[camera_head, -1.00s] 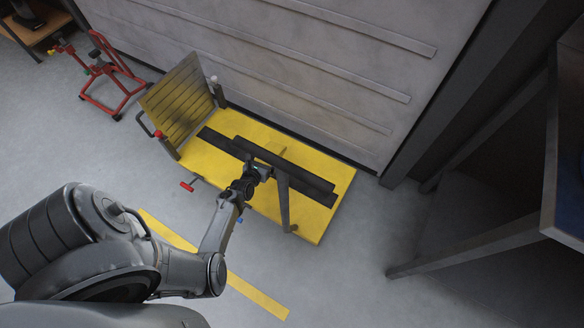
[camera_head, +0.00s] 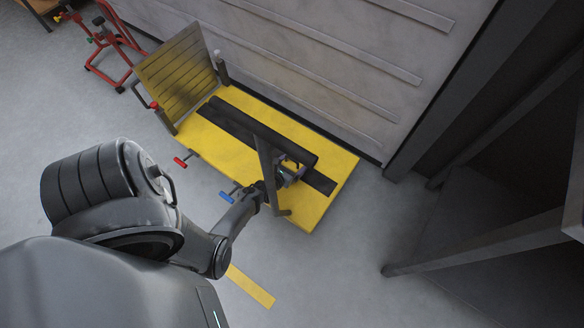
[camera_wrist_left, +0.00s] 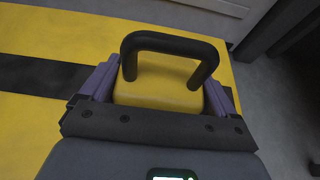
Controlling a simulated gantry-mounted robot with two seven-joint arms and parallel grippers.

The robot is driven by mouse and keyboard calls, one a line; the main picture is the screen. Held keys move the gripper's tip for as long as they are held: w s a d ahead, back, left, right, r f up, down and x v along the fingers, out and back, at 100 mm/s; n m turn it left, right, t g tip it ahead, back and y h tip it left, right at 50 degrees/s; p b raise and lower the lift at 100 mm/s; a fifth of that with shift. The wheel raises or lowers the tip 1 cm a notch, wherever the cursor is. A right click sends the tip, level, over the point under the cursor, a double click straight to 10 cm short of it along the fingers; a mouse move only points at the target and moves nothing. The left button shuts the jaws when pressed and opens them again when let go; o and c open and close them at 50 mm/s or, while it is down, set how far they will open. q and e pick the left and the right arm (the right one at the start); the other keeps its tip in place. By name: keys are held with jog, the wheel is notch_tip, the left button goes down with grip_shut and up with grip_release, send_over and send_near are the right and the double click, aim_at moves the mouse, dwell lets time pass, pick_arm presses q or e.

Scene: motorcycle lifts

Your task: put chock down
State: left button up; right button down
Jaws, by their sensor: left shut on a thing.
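The chock (camera_wrist_left: 160,82) is a yellow block with a black loop handle, seen in the left wrist view. My left gripper (camera_wrist_left: 158,95) is shut on it, with a purple-grey finger on each side of the block. In the head view my left gripper (camera_head: 287,174) is over the right part of the yellow lift platform (camera_head: 335,172), near its black strip (camera_head: 232,122). There the chock is mostly hidden by the gripper and a dark bar. I cannot tell whether it touches the platform. My right gripper is not in view.
A dark bar (camera_head: 262,130) and grey post (camera_head: 266,178) stand close to my gripper. A tilted yellow plate (camera_head: 178,72) is at the platform's left end. Red (camera_head: 181,163) and blue (camera_head: 227,197) handles stick out in front. A red stand (camera_head: 110,50) is back left.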

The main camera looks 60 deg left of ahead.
pick_arm(q)
jog(key=shift+w+f+b, duration=0.2)
jog(key=shift+f+b, duration=1.15)
jog(key=shift+f, duration=0.4)
jog(key=shift+f+b, duration=0.3)
jog(key=shift+f, duration=0.1)
jog(key=shift+s, duration=0.1)
jog(key=o, duration=1.2)
jog(key=shift+f, duration=0.1)
